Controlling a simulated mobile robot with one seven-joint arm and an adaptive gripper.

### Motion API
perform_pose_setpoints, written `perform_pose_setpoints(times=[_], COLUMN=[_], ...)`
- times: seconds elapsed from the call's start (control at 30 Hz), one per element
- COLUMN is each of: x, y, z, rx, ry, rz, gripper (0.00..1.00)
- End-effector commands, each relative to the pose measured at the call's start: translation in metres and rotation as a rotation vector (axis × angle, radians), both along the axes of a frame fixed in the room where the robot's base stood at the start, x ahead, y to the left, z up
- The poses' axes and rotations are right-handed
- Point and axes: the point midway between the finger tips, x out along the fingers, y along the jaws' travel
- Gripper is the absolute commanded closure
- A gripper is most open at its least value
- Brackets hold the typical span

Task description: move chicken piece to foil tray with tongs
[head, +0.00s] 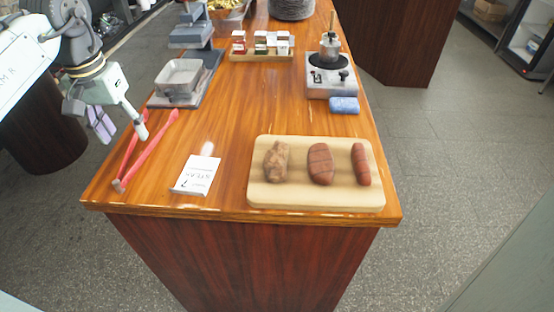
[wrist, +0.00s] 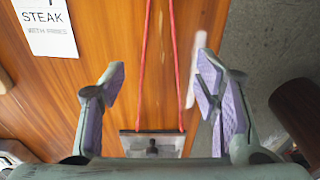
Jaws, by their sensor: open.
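The chicken piece (head: 276,161) is a lumpy tan-brown piece on the left of the wooden board (head: 318,198). The foil tray (head: 180,76) is grey and shallow, on a grey stand at the counter's left side. The red tongs (head: 152,149) lie on the counter near its left edge, arms spread in a V with the joined end toward the front. My gripper (head: 121,127) is open and empty beside and above the tongs. In the wrist view, the tongs' two red arms (wrist: 174,60) run between my open purple-padded fingers (wrist: 160,76), without visible contact.
A steak (head: 320,164) and a sausage (head: 361,164) share the board. A white card (head: 197,175) lies between tongs and board. A spice rack (head: 262,52), a small burner (head: 330,78) and a blue cloth (head: 344,105) stand farther back. The counter's middle is clear.

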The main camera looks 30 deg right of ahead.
Motion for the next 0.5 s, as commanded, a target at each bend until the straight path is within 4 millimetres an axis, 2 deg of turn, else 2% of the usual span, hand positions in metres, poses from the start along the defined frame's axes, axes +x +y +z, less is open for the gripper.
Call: perform_pose_setpoints(times=[0.03,0.13,0.33,0.5], x=[0.001,0.002,0.004,0.005], y=[0.000,-0.001,-0.004,-0.004], z=[-0.015,-0.030,-0.052,-0.061], rx=[0.002,0.002,-0.003,-0.002], ry=[-0.002,-0.003,0.001,-0.001], rz=[0.000,0.001,-0.001,-0.001], gripper=[0.43,0.43,0.43,0.43])
